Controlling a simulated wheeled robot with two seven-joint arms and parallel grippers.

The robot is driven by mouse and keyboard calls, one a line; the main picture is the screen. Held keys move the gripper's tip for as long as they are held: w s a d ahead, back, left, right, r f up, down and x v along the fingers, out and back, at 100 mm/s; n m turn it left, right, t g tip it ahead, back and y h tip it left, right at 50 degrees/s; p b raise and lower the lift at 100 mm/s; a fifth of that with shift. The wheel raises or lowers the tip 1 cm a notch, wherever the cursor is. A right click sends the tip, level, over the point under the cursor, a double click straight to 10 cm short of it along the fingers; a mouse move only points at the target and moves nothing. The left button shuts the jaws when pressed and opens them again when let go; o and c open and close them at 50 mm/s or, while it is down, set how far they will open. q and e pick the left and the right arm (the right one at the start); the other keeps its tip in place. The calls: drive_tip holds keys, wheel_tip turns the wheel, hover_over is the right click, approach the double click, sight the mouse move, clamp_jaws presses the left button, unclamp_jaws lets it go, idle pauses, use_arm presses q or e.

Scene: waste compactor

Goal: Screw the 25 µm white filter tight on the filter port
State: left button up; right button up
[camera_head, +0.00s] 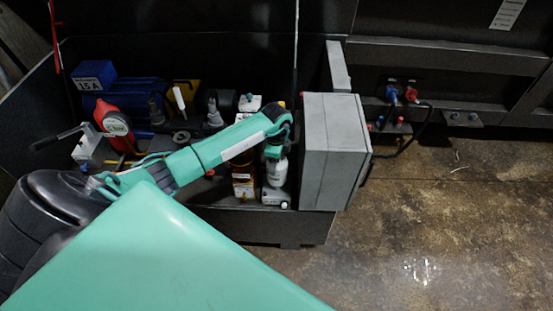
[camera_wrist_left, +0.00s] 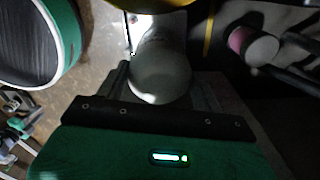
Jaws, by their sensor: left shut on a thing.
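The white filter (camera_head: 277,174) shows as a pale cylinder below my left gripper (camera_head: 276,152), at the left side of the grey box. It looks about upright. In the left wrist view the white filter (camera_wrist_left: 160,78) is a dim, rounded, pale body between the dark jaws, and my left gripper is shut on it. The filter port cannot be made out; the gripper and arm cover that area. Whether the filter touches the port or sits on its thread I cannot tell. The 25 µm marking is not readable. My right gripper is not in view.
A grey box (camera_head: 334,150) stands close to the right of the gripper. Open floor lies right.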

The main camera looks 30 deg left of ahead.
use_arm(q)
drive_tip(key=shift+f+b, duration=0.3)
drive_tip(key=shift+f, duration=0.3)
drive_tip(key=shift+p, duration=0.5)
idle(1.0)
drive_tip(key=shift+f, duration=0.15)
idle(0.3)
drive_tip(key=o, duration=0.3)
drive_tip(key=c, duration=0.4)
drive_tip(key=shift+o, duration=0.2)
drive_tip(key=m, duration=0.2)
drive_tip(key=shift+m+b, duration=0.3)
drive_tip(key=shift+b, duration=0.1)
drive_tip(key=shift+m, duration=1.3)
